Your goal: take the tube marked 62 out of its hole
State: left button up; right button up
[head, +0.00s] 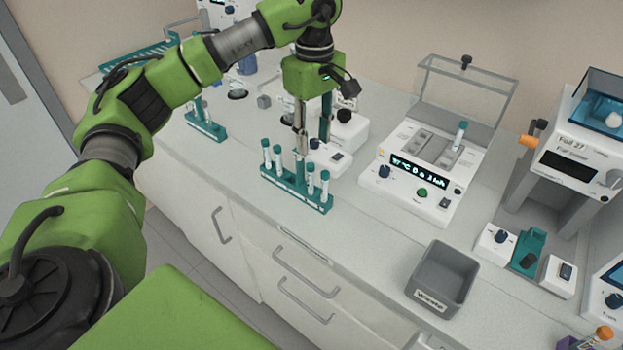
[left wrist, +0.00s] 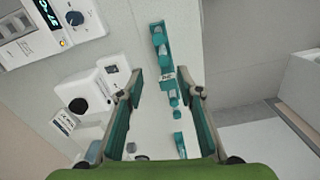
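A teal rack (head: 296,193) stands near the counter's front edge with several teal-capped tubes upright in it. Two tubes, including one at its left end (head: 266,153), stand left of my left gripper (head: 302,150); two more, including one at the right end (head: 324,186), stand to the right. No number is readable, so I cannot tell which tube is 62. In the left wrist view the gripper (left wrist: 165,108) is open, with the rack (left wrist: 168,60) and its tubes beyond the fingers. Nothing is held. My right gripper is not in view.
A white device (head: 424,175) with a raised clear lid holds another teal-capped tube (head: 460,135). A grey waste bin (head: 442,280) stands at the front right. Another teal rack (head: 206,127) is to the left. The counter between rack and bin is clear.

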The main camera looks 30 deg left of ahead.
aim_at(310, 165)
pick_arm(q)
notch_tip(310, 165, down, 4)
jog(key=shift+r, duration=0.15)
jog(key=f+p, duration=0.1)
jog(key=f, duration=0.2)
jog(key=f+p, duration=0.1)
jog(key=shift+s+a+f+p, duration=0.2)
jog(key=shift+s+f+p, duration=0.1)
jog(key=shift+s+p, duration=0.1)
jog(key=shift+f, duration=0.5)
jog(key=c, duration=0.9)
